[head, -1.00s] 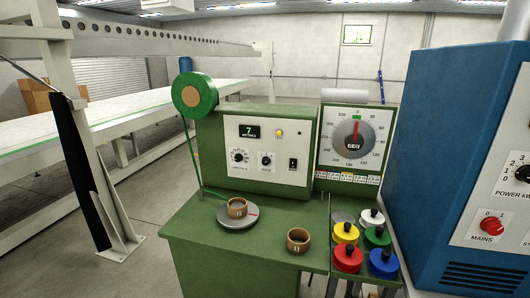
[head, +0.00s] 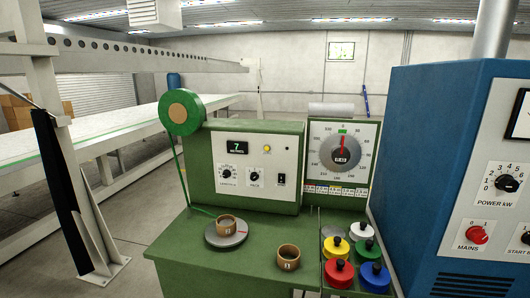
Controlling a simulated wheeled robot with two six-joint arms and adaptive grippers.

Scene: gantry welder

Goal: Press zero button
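No button marked zero can be made out. A green machine (head: 210,170) has a pale front panel (head: 232,187). The panel has a display reading 7 (head: 237,147), a small round yellow button or lamp (head: 267,148), two black knobs (head: 227,174) and a black switch (head: 282,180). To its right a round scale dial (head: 325,152) has a small dark readout in its centre, too small to read surely. Its red pointer stands up toward a green mark at the top. Neither of my grippers is in view.
The green bench (head: 200,262) carries a grey round plate (head: 212,239) with a brown ring on it, another brown ring (head: 289,262), and several coloured knobbed pieces, including a red one (head: 339,277). A blue cabinet (head: 425,170) stands close on the right. Open floor lies left.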

